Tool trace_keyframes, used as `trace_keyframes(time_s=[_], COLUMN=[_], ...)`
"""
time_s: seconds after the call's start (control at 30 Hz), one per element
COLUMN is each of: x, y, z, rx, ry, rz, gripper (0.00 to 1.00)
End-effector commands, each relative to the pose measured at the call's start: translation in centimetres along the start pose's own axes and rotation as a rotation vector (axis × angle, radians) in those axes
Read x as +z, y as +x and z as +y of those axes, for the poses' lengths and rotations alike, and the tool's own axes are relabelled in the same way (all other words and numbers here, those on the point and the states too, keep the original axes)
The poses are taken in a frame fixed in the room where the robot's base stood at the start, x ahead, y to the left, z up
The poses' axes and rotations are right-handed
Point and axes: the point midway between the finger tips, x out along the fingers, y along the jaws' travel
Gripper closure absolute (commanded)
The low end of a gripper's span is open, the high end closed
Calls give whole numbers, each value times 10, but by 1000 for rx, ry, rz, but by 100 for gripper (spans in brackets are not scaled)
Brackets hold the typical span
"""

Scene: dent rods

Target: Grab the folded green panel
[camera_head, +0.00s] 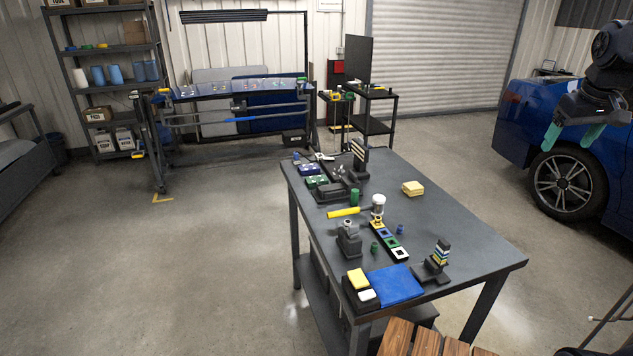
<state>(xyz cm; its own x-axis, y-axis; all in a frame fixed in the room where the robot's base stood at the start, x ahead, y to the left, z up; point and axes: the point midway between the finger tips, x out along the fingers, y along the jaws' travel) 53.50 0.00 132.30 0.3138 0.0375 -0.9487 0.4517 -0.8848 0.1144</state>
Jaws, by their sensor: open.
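My gripper (571,136) is at the upper right, in front of the blue car. Its two teal fingers point down and stand apart, with nothing between them. It is well to the right of the dark worktable (465,235) and away from it. I cannot make out a clearly folded green panel. Green items on the table are a low green block (316,182) at the back left, a green cylinder (354,196) and a small green piece (374,247). None of them is touched by my gripper.
The table also holds a folded yellow cloth (412,187), a blue mat (396,285), a yellow-handled tool (344,212) and dark stands. A blue car (515,125) is at the right. A wooden slatted seat (427,343) is at the front. The floor left of the table is clear.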

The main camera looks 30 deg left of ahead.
Motion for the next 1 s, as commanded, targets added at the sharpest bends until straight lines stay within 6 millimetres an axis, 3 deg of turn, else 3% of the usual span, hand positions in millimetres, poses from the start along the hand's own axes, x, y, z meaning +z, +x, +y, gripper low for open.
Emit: trace_keyframes(time_s=[0.1,0.47,0.77,1.0], x=[-44,-166,-260,-324], y=[1,17,46,80], z=[-6,-43,-95,-150], rx=[-15,-59,-100,-135], ry=[-100,-392,-636,-827], rz=[-14,-44,-61,-74], gripper=[22,22,22,22])
